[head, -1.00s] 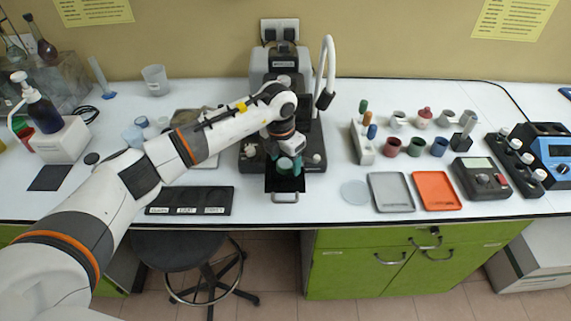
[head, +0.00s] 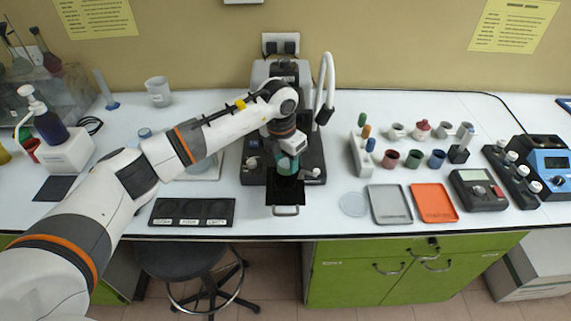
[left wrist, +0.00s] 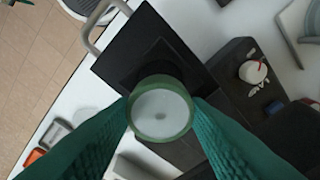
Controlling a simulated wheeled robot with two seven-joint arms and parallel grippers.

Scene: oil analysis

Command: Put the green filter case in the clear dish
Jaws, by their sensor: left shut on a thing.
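The green filter case (left wrist: 160,110) is a round green ring with a pale inside. My left gripper (head: 287,167) is shut on it, with a teal finger on each side in the left wrist view. In that view the case appears in front of the black pull-out tray (left wrist: 135,48); in the head view the gripper is just behind and above this tray (head: 286,190), which looks empty. The clear dish (head: 353,204) is a flat, see-through round on the white bench, right of the tray and apart from the gripper. My right gripper is out of view.
The grey tray (head: 390,204) and the orange tray (head: 434,202) lie right of the dish. Behind it are small red (head: 391,159), green (head: 413,158) and blue cups. The bench around the dish is mostly clear.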

